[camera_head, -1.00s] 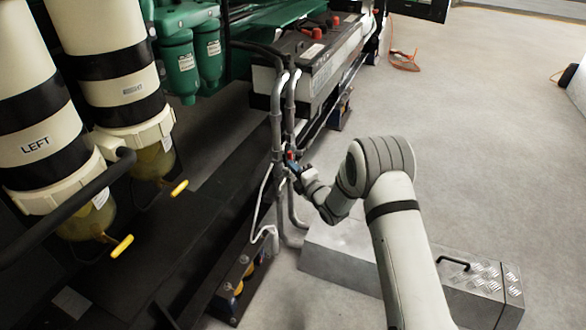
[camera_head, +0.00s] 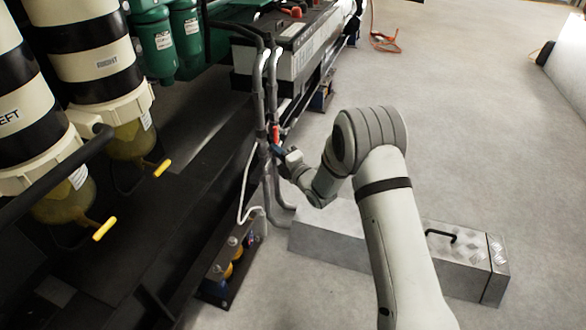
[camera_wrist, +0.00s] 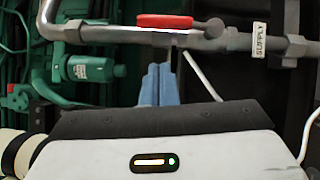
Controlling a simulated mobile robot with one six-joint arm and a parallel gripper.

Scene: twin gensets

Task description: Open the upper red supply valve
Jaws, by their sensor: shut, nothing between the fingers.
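The red supply valve handle (camera_wrist: 164,21) lies along its grey pipe in the wrist view, beside a tag reading SUPPLY (camera_wrist: 259,40). In the head view the red handle (camera_head: 276,133) shows as a small upright patch on the vertical pipes. My gripper (camera_wrist: 160,70) has its blue fingers shut and empty, with the tips just below the valve pipe in the wrist view. In the head view my gripper (camera_head: 278,150) is at the pipes just below the red handle. I cannot tell whether the fingertips touch the valve.
Grey pipes (camera_head: 258,100) run down beside the battery box (camera_head: 300,55). Striped filter housings with yellow drain handles (camera_head: 104,229) stand at left. A metal toolbox (camera_head: 330,236) lies on the floor behind my arm. The floor at right is mostly clear.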

